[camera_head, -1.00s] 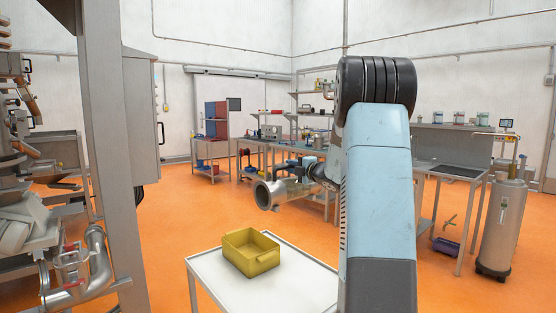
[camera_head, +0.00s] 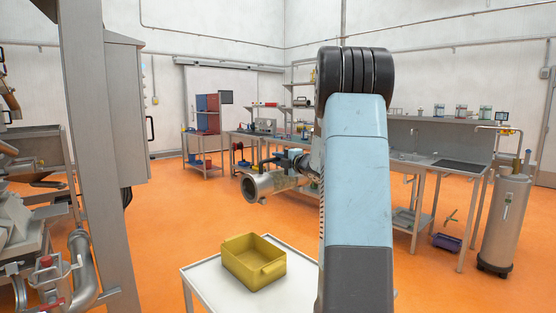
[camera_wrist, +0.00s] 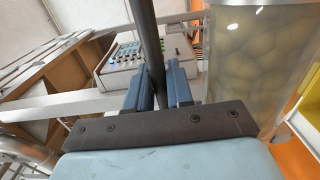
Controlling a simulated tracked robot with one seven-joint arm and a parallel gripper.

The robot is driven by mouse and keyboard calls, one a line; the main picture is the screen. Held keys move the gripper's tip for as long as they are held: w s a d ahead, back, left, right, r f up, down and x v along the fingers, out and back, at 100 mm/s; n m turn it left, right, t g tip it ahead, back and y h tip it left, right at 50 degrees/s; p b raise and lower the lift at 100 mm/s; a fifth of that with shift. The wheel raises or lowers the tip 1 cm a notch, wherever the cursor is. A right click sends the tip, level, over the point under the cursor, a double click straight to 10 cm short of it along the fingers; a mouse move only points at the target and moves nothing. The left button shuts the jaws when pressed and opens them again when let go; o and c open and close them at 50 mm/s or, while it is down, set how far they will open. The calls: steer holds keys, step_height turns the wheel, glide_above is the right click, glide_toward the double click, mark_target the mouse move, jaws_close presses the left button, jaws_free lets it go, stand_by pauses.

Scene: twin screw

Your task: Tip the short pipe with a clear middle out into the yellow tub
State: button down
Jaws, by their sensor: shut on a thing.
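The short pipe with a clear middle (camera_head: 282,184) hangs in the air, lying roughly level, its round metal end (camera_head: 250,188) facing left and towards me. In the wrist view its clear part (camera_wrist: 252,62) shows pale rounded lumps inside. My gripper (camera_wrist: 158,84) is shut on a dark bar beside the pipe, which looks like its handle. In the head view my arm partly hides the gripper. The yellow tub (camera_head: 250,277) stands below the pipe, apart from it. Its visible inside looks empty. A yellow edge (camera_wrist: 309,97) shows at the right of the wrist view.
The tub stands on a white-topped table (camera_head: 205,285). A grey post and cabinet (camera_head: 125,110) stand at the left, near metal machinery (camera_head: 30,225). Workbenches (camera_head: 405,158) line the back, with a metal cylinder (camera_head: 505,220) at the right. Orange floor lies open between.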

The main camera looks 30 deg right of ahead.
mark_target(261, 181)
steer(key=shift+s+a+f+n, duration=0.2)
steer(key=shift+a+n, duration=0.7)
steer(key=shift+n, duration=0.05)
steer(key=shift+s+a+f+n, duration=0.15)
steer(key=shift+s+a+n, duration=0.1)
steer(key=shift+a+n, duration=0.75)
steer(key=shift+s+a+f+n, duration=0.2)
steer(key=shift+a+n, duration=0.65)
steer(key=shift+n, duration=0.1)
steer(key=shift+s+a+f+n, duration=0.15)
steer(key=shift+a+f+n, duration=0.5)
steer(key=shift+a+f, duration=0.2)
steer(key=shift+s+a+f+n, duration=0.2)
steer(key=shift+a+f+n, duration=0.4)
steer(key=shift+a+f, duration=0.25)
steer(key=shift+s+a+f+n, duration=0.15)
steer(key=shift+a+f+n, duration=0.55)
steer(key=shift+a, duration=0.25)
